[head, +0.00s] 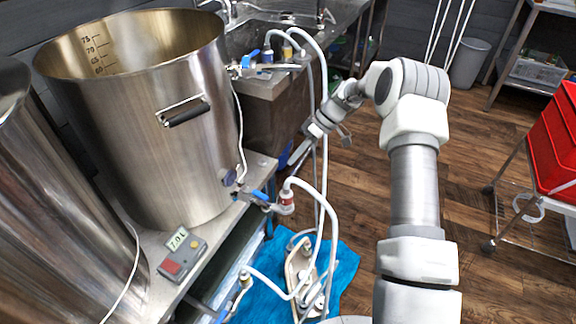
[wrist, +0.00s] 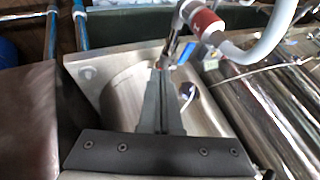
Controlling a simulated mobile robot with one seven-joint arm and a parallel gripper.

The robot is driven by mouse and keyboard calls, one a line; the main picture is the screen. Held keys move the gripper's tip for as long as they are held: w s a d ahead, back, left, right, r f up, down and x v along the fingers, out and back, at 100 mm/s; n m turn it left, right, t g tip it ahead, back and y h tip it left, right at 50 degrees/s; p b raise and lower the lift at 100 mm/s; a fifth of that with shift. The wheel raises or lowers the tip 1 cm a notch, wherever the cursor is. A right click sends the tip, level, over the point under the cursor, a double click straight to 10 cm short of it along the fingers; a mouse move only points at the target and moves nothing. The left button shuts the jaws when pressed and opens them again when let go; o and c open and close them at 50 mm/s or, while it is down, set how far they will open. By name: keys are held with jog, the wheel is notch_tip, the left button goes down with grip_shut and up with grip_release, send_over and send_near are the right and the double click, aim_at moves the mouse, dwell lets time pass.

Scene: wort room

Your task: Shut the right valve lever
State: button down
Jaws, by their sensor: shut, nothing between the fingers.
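My gripper (head: 298,155) is shut and empty, reaching left toward the steel kettle (head: 190,130) in the head view. In the wrist view its two fingers (wrist: 163,75) are together, their tips close below a valve with a small blue lever (wrist: 187,52) and a red-banded hose fitting (wrist: 207,22). I cannot tell whether the tips touch the valve. In the head view a blue-levered valve (head: 256,195) sits low on the kettle beside a red-banded fitting (head: 287,199). Another valve with a blue lever (head: 245,62) sits higher up. Which one is the right valve is unclear.
White hoses (head: 325,110) hang near my gripper. A steel sink bench (head: 270,85) stands behind the kettle. A display box (head: 182,252) sits on the kettle bench. A pump (head: 298,270) lies on a blue cloth (head: 345,265). Red crates (head: 560,140) stand at right; the wooden floor between is open.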

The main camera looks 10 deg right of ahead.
aim_at(262, 197)
jog(key=s+a+f+b, duration=0.2)
jog(key=s+a+f, duration=0.2)
jog(key=a+f, duration=0.3)
jog(key=shift+a, duration=0.45)
jog(key=s+m+t+b, duration=0.1)
jog(key=s+m+b, duration=0.1)
jog(key=shift+a+m+t, duration=0.4)
jog(key=shift+s+a+f+b, duration=0.1)
jog(key=shift+s+a+b, duration=0.1)
jog(key=shift+b, duration=0.15)
jog(key=shift+s+a, duration=0.2)
jog(key=shift+s, duration=0.05)
